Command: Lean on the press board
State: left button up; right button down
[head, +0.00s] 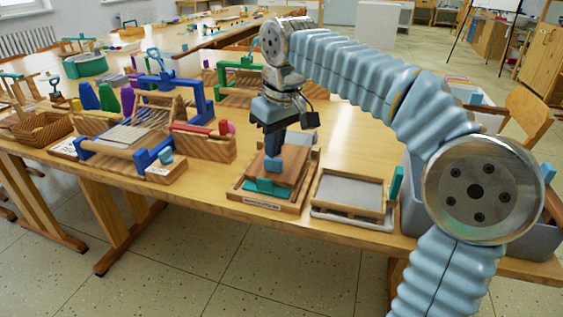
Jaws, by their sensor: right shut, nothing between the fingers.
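The press board (286,172) is a flat brown wooden board lying on a wooden frame near the table's front edge. A teal piece (256,187) shows at its front, and a small label sits on the frame's front edge. My right gripper (272,166) points straight down over the board with its fingers shut and nothing between them. Its tips appear to touch the board's top, though I cannot tell how firmly. My left gripper is not in view.
A wooden tray with a grey panel (348,190) stands right of the press board. A grey bin (412,190) is partly behind my arm. To the left are a wooden frame with blue clamps (125,150) and a woven basket (42,128). Table between is narrow.

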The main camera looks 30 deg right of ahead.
jog(key=shift+f, duration=0.3)
dwell(0.6)
jog(key=shift+s+f, duration=0.1)
jog(key=shift+f, duration=0.15)
dwell(1.4)
jog(key=shift+r, duration=0.15)
notch_tip(320, 180, up, 6)
jog(key=p, duration=0.5)
jog(key=shift+f, duration=0.25)
jog(key=shift+r, duration=0.85)
